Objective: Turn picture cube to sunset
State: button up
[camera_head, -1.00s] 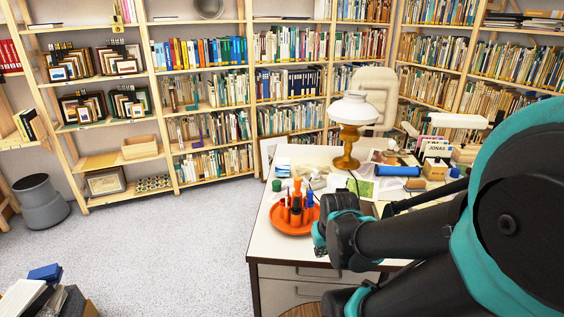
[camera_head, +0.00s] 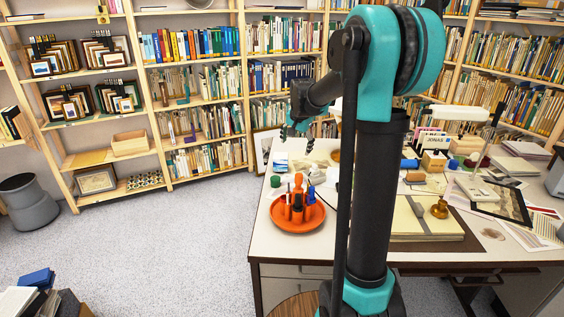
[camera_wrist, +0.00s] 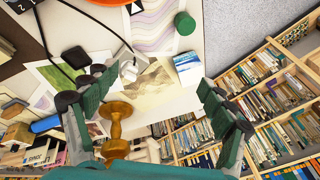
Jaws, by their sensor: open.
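The picture cube (camera_head: 280,161) stands near the far left edge of the desk. It also shows in the wrist view (camera_wrist: 188,66), with a blue and white picture on a visible face. I cannot tell whether that picture is a sunset. My gripper (camera_head: 292,131) is in the air above the far left part of the desk, close to the cube in the head view. In the wrist view my gripper (camera_wrist: 155,103) has its green-padded fingers wide apart with nothing held. The cube lies beyond the gap between them, nearer the right finger.
On the desk (camera_head: 272,245) are an orange tray (camera_head: 297,219) with tools, a green cylinder (camera_head: 276,180) near the cube, and a brass lamp base (camera_wrist: 114,118) close to the left finger. A dark cord runs nearby. Bookshelves (camera_head: 205,120) stand behind.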

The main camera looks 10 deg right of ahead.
jog(key=w+a+m+g, duration=0.15)
jog(key=w+m, duration=0.35)
jog(key=w, duration=0.7)
jog(key=m+g, duration=0.3)
jog(key=m, duration=0.4)
send_over(282, 156)
jog(key=f, duration=1.9)
jog(key=shift+w, duration=0.25)
jog(key=c, duration=1.2)
